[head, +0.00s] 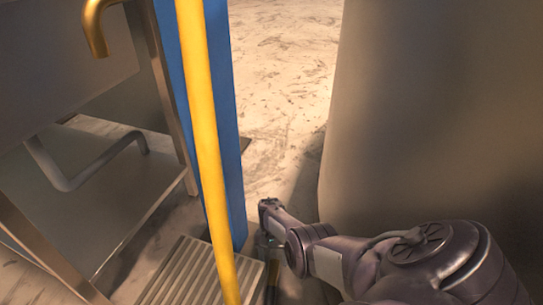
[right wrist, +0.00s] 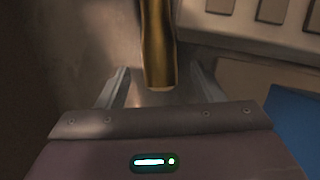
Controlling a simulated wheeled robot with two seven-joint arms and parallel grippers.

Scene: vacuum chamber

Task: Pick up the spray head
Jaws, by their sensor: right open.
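A brass-coloured, rod-like piece (right wrist: 158,45), which looks like the spray head, comes down from the top edge in the right wrist view. Its lower end lies between the two fingers of my right gripper (right wrist: 161,88). The fingers are spread, with a gap on each side of the piece. In the head view my right arm reaches in from the lower right, and its gripper (head: 268,240) points down beside the blue post. The fingertips are hard to make out there. My left gripper is not in view.
A yellow pole (head: 207,130) and a blue post (head: 222,110) stand just left of my right gripper. A ribbed step (head: 185,275) is below them. A large grey curved wall (head: 430,110) fills the right. Metal shelving (head: 100,185) is at left. Pale floor (head: 280,80) lies open behind.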

